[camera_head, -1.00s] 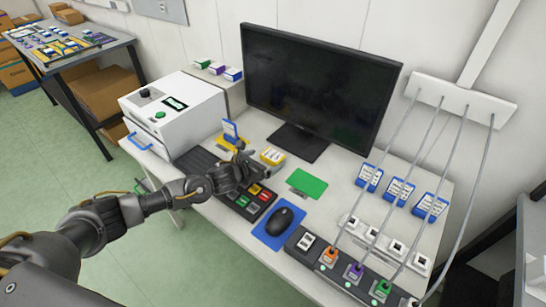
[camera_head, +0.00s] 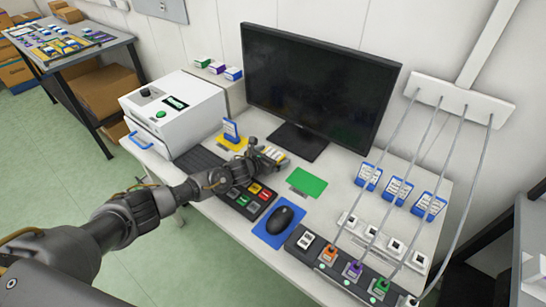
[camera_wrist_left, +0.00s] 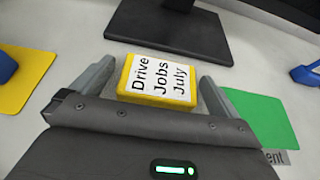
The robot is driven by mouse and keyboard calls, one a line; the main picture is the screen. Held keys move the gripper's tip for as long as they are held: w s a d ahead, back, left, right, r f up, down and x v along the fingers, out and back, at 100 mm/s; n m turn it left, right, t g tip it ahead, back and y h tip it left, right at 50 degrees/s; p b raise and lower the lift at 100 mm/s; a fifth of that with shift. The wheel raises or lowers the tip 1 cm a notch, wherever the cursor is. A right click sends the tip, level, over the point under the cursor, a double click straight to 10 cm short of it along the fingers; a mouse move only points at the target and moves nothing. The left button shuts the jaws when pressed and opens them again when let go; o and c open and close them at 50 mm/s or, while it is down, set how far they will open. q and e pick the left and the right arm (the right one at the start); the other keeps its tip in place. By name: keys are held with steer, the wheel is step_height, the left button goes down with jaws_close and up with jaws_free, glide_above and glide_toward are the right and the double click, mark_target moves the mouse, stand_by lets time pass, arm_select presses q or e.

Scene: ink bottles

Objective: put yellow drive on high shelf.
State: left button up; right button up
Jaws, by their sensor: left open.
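The yellow drive (camera_head: 273,154) lies on the desk in front of the monitor stand. In the left wrist view the yellow drive (camera_wrist_left: 157,80) shows a white label reading "Drive Jobs July". My left gripper (camera_head: 262,155) is at the drive, and in the wrist view the left gripper (camera_wrist_left: 155,82) is open with one finger on each side of it. Small gaps show between the fingers and the drive. The raised shelf (camera_head: 234,91) behind the white machine holds green, purple and blue boxes in a row. My right gripper is not in view.
A black monitor (camera_head: 315,85) stands right behind the drive. A white machine (camera_head: 175,112) and a blue item on a yellow mat (camera_head: 232,143) are to the left. A green mat (camera_head: 307,182), a mouse (camera_head: 280,219) and a button box (camera_head: 247,200) are nearby.

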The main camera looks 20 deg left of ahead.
arm_select(q)
steer(key=c, duration=1.2)
steer(key=shift+r, duration=0.1)
